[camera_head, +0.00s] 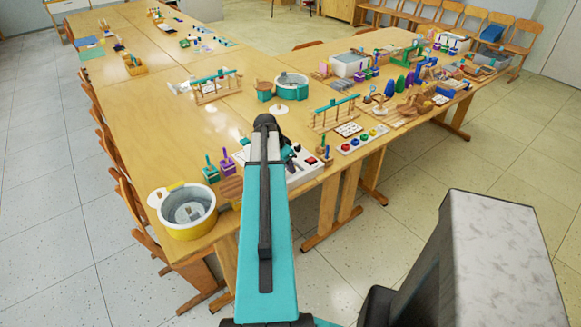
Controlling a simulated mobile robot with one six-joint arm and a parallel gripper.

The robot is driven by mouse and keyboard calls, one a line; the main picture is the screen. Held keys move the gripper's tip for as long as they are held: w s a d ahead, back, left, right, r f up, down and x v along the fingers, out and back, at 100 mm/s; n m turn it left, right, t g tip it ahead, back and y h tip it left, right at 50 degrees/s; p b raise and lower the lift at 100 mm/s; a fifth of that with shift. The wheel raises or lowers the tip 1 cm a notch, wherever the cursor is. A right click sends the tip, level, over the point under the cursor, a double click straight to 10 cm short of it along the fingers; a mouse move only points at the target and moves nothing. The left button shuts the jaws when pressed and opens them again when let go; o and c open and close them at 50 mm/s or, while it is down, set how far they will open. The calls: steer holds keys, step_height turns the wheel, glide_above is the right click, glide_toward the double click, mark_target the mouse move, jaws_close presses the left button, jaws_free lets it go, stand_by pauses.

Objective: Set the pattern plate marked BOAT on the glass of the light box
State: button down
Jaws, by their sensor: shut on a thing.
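My teal arm (265,220) reaches up from the bottom over the near edge of the table, ending at a dark joint. My gripper is hidden behind this arm, so its jaws and anything in them cannot be seen. A low white box (302,174) with red and dark parts on top lies partly behind my arm at the table edge; I cannot tell whether it is the light box. I cannot make out a plate marked BOAT, and no lettering is readable.
A yellow-and-white tub (187,212) stands at the near left corner of the wooden table (150,125). Teal and purple handled tools (218,165) stand beside my arm. Wooden racks (334,113), a teal round tub (291,86) and crowded items fill the right. The table's left middle is clear.

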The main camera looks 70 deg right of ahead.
stand_by(0.3)
steer(key=c, duration=1.9)
jaws_free()
steer(key=shift+o, duration=0.2)
steer(key=shift+r, duration=0.1)
steer(key=b+v, duration=0.2)
steer(key=v, duration=1.1)
steer(key=shift+a+r+b, duration=0.2)
steer(key=shift+r+b, duration=0.05)
steer(key=shift+b, duration=0.1)
